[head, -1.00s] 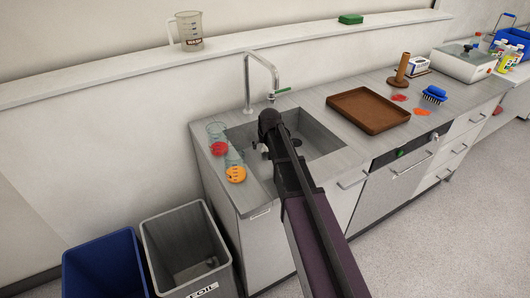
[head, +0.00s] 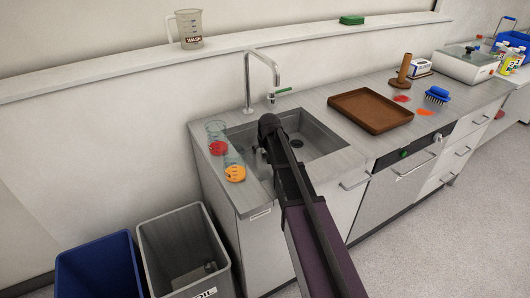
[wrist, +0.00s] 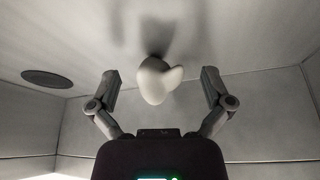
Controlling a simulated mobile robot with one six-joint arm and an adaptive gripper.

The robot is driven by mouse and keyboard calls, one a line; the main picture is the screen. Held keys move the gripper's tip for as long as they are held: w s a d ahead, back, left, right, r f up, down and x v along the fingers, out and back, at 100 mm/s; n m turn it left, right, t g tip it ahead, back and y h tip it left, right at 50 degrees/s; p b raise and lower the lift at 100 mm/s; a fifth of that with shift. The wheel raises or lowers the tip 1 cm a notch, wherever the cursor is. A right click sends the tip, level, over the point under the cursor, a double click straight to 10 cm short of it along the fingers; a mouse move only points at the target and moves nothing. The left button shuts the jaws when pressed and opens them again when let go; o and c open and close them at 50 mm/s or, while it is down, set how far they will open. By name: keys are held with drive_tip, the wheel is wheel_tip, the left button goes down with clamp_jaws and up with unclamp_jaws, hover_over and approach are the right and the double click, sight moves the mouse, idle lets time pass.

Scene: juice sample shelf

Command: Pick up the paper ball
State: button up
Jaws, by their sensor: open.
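A white, rounded, crumpled-looking thing, which looks like the paper ball (wrist: 157,82), shows in the wrist view against the grey sink (wrist: 245,100). My gripper (wrist: 158,90) is open, with one finger on each side of the ball and a visible gap on both sides. Whether the ball touches the sink floor is unclear. In the head view my arm reaches over the sink (head: 325,135), and my wrist hides most of the gripper and the ball.
A brown tray (head: 370,109) lies to the right. A dark round drain (wrist: 47,78) shows in the sink.

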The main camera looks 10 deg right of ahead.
drive_tip(key=c, duration=1)
drive_tip(key=shift+r, duration=0.2)
drive_tip(key=shift+r+p, duration=0.35)
drive_tip(key=shift+p, duration=0.2)
drive_tip(key=shift+s+r, duration=0.2)
drive_tip(key=s, duration=0.8)
drive_tip(key=shift+s+d+f, duration=0.1)
drive_tip(key=shift+s+f, duration=0.05)
drive_tip(key=shift+w+r+p, duration=0.25)
drive_tip(key=shift+r+p, duration=0.5)
wheel_tip(320, 180, up, 12)
drive_tip(key=p, duration=1.2)
drive_tip(key=shift+w+r, duration=0.1)
drive_tip(key=shift+r, duration=0.05)
